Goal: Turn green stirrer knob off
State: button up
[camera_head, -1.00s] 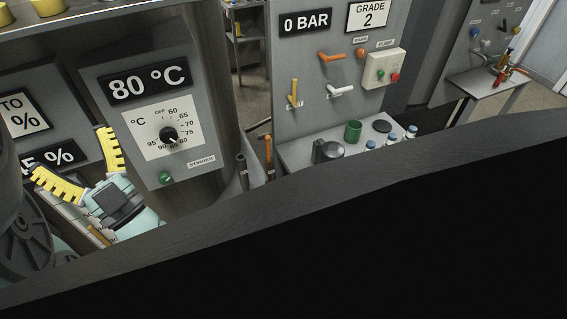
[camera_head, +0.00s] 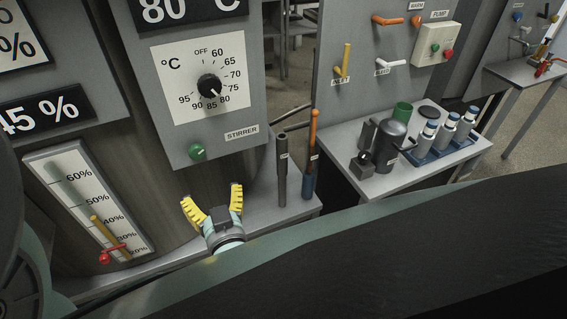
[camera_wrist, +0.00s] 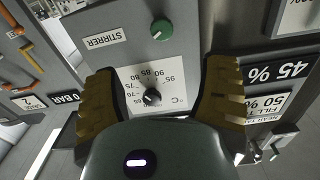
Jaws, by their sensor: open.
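The green stirrer knob (camera_head: 197,151) sits on the grey control panel, below the temperature dial and left of the STIRRER label (camera_head: 241,132). A light mark on its face runs at a slant. In the wrist view the knob (camera_wrist: 161,29) appears upside down, above the dial and beyond the fingertips. My gripper (camera_head: 213,194) has yellow ribbed fingers spread apart and empty. In the head view it is below the knob, pointing up, apart from it. The wrist view shows both fingers (camera_wrist: 160,82) on either side of the black dial knob, with no visible contact.
The black temperature knob (camera_head: 209,86) is just above the green knob. A percent gauge with a red-tipped lever (camera_head: 105,257) is at lower left. Two upright rods (camera_head: 311,150) stand to the right. A side table (camera_head: 349,192) holds a dark pot (camera_head: 389,146) and bottles.

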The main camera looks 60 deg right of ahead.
aim_at(198, 154)
jog(key=p+x, duration=0.1)
jog(key=x, duration=0.3)
jog(key=p+x, duration=0.1)
jog(key=x, duration=0.3)
jog(key=p+x, duration=0.1)
jog(key=x, duration=0.3)
jog(key=shift+w+r, duration=0.25)
jog(key=shift+w, duration=0.1)
jog(key=shift+p+x, duration=0.45)
jog(key=shift+x, duration=0.7)
jog(key=shift+f, duration=0.15)
jog(key=c, duration=1.2)
